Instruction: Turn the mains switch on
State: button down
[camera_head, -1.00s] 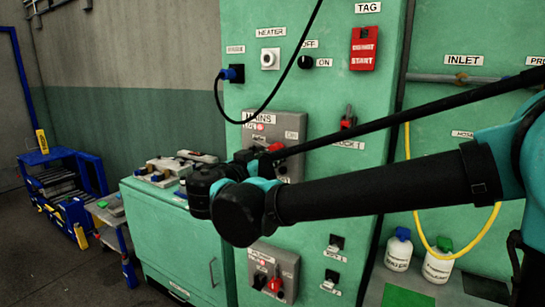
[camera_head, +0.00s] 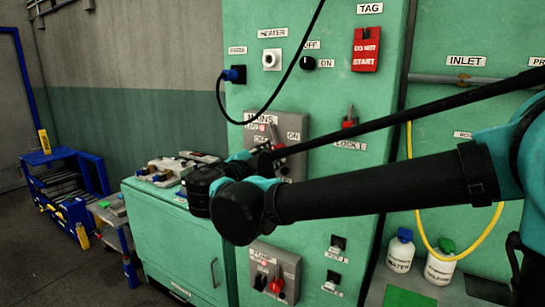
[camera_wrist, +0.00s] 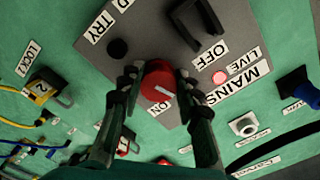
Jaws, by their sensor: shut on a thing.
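The grey mains switch panel (camera_head: 291,124) is on the green cabinet, partly hidden by my arm in the head view. In the wrist view the panel (camera_wrist: 150,35) shows upside down, with labels MAINS, LIVE, OFF and TRY. A red switch handle (camera_wrist: 158,78) with a pale mark stands between my fingers. My gripper (camera_wrist: 155,88) is shut on this handle, one finger on each side. In the head view my gripper (camera_head: 266,158) is at the panel and mostly hides the handle. A round red LIVE lamp (camera_wrist: 219,77) is beside the OFF label.
A black bracket (camera_wrist: 196,25) and a black button (camera_wrist: 118,48) are on the panel near my fingers. A black cable with a blue plug (camera_head: 232,74) hangs above the panel. The pump switch panel (camera_head: 275,272) is below. A padlock (camera_wrist: 43,92) is at the side.

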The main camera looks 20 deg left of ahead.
jog(key=shift+r+m, duration=0.1)
jog(key=shift+m, duration=1.8)
jog(key=c, duration=1.1)
grip_release()
jog(key=shift+o, duration=0.2)
jog(key=shift+s, duration=0.15)
jog(key=s+a, duration=0.1)
jog(key=s, duration=1)
jog(key=shift+s, duration=0.35)
